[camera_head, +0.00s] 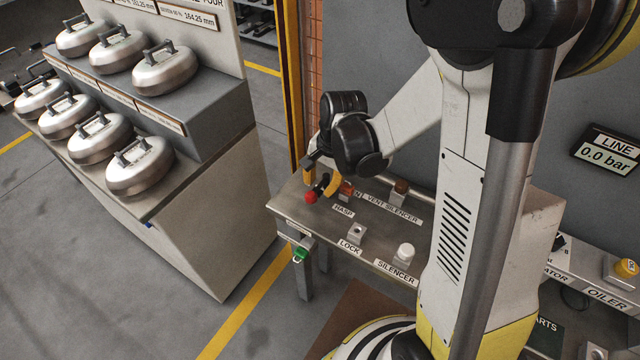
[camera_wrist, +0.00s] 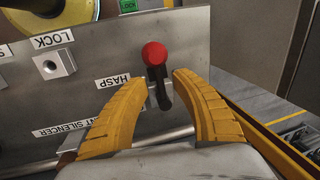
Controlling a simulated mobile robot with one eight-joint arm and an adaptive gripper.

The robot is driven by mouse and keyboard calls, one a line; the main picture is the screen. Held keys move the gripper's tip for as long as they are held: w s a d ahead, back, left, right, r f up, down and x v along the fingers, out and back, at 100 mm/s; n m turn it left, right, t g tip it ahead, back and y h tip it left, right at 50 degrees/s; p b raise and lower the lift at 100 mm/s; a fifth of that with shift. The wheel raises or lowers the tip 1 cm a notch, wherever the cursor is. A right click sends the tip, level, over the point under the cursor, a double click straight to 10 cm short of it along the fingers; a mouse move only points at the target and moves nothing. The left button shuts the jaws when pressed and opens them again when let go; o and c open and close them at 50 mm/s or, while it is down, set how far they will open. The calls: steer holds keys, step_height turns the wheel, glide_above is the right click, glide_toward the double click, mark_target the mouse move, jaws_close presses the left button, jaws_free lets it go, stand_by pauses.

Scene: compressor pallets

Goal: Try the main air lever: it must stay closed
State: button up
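The lever has a red ball knob (camera_head: 311,197) on a dark arm and stands at the left end of the grey bench panel (camera_head: 318,222). In the wrist view the red knob (camera_wrist: 154,53) is just beyond the fingertips and the dark arm runs back between the fingers. My gripper (camera_head: 321,180) is open, with its yellow fingers on either side of the lever; it also shows in the wrist view (camera_wrist: 160,82). A gap shows beside each finger, and I see no clear contact. The HASP label (camera_wrist: 112,82) is left of the lever in the wrist view.
A LOCK block (camera_head: 357,232) and a white silencer (camera_head: 404,252) stand on the same panel. A wall display (camera_head: 608,150) reads LINE 0.0 bar. A green tag (camera_head: 299,254) is at the panel's front. A rack with several metal canisters (camera_head: 140,165) stands left.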

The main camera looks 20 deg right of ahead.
jaws_close()
steer(key=shift+m, duration=0.3)
steer(key=shift+w, duration=0.1)
jaws_free()
step_height(320, 180, up, 12)
steer(key=s+d, duration=0.1)
steer(key=s, duration=0.1)
stand_by(0.3)
steer(key=shift+d+f, duration=0.1)
